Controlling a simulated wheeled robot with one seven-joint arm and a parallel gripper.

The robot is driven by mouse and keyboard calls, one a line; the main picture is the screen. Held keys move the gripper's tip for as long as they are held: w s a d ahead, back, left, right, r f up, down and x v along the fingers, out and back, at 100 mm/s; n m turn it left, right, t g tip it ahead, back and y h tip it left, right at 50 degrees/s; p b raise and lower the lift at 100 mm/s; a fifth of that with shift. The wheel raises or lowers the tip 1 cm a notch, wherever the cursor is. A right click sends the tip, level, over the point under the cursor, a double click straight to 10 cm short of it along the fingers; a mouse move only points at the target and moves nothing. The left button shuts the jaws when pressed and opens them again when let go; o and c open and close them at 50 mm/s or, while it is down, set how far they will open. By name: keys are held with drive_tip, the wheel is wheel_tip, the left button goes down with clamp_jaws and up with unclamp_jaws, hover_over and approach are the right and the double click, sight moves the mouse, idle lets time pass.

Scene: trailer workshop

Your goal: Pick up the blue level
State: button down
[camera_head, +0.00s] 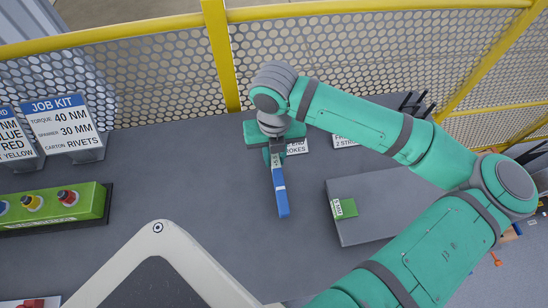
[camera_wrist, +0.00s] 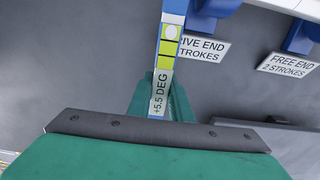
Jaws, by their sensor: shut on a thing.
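The blue level (camera_head: 282,196) is a narrow bar that sticks out from under my gripper (camera_head: 274,156) toward the front of the bench in the head view. My gripper is shut on its far, pale end. In the wrist view, the level (camera_wrist: 169,42) shows a yellow-green vial strip, a "+5.5 DEG" label and blue at its upper end. The jaws (camera_wrist: 162,98) close around its labelled lower part, and the gripper body hides the rest. I cannot tell whether the level touches the bench or hangs above it.
"DRIVE END"-type and "FREE END" cards (camera_wrist: 288,64) lie beside blue parts. A grey slab (camera_head: 375,205) with a green tag lies right. A green button box (camera_head: 55,207) and JOB KIT sign (camera_head: 63,124) stand left. Mesh fencing (camera_head: 160,65) borders the back. Bench left of the level is clear.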

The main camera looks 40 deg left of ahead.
drive_tip(key=s+d+r, duration=0.2)
drive_tip(key=d+r, duration=0.9)
drive_tip(key=d, duration=0.2)
drive_tip(key=shift+s+d+r, duration=0.2)
drive_tip(key=shift+d+r, duration=0.05)
drive_tip(key=shift+d, duration=0.15)
drive_tip(key=shift+a, duration=0.1)
